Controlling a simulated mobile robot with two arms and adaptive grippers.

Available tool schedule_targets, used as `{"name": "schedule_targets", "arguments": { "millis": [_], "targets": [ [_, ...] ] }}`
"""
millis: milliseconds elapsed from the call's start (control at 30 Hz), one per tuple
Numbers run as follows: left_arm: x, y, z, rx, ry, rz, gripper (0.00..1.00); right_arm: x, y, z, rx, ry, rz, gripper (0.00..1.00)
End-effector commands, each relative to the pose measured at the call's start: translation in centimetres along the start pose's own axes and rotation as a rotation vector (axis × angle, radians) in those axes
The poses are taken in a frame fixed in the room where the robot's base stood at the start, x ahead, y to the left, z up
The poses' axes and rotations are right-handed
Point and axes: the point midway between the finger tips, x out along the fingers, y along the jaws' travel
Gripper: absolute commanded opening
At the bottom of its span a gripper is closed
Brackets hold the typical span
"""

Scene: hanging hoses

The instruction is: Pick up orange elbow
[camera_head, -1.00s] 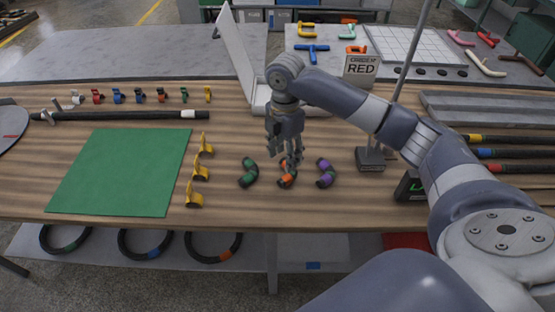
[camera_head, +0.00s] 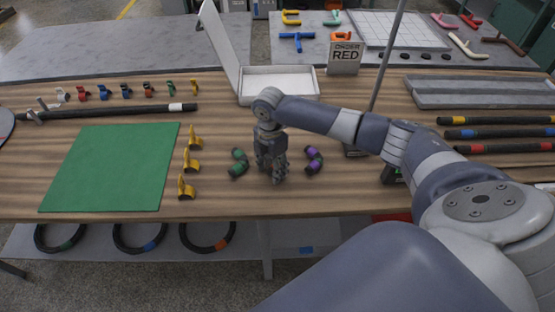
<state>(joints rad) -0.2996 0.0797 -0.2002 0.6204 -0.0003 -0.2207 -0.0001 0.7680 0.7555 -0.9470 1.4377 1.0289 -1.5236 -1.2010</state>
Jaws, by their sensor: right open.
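My right gripper (camera_head: 274,176) is open and points down at the table between the green elbow (camera_head: 238,163) and the purple elbow (camera_head: 314,159). The orange elbow does not show now; the gripper covers the spot between these two elbows where it lay in the earlier frame. I cannot tell whether the fingers touch it. My left gripper is not in view.
A green mat (camera_head: 112,167) lies left, with yellow clips (camera_head: 190,160) along its right side. An open white box (camera_head: 279,84) and a sign reading RED (camera_head: 345,58) stand behind the gripper. Dark hoses (camera_head: 500,133) lie at right. Bare wood lies in front.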

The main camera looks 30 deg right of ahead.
Motion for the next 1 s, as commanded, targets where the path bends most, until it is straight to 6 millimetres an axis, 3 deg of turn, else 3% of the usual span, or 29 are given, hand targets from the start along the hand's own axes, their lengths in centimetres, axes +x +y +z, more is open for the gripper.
{"name": "schedule_targets", "arguments": {
  "millis": [133,367,767,1000],
  "targets": [
    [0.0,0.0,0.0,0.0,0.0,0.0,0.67,0.0,0.0,0.0,0.0,0.0,0.0,0.47],
    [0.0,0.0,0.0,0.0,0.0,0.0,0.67,0.0,0.0,0.0,0.0,0.0,0.0,0.0],
    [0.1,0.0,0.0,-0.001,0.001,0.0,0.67,-0.3,0.0,0.0,0.0,0.0,0.001,0.0],
    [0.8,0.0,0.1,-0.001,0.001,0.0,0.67,-2.5,0.1,0.0,0.0,0.001,0.004,0.0]
  ]
}}
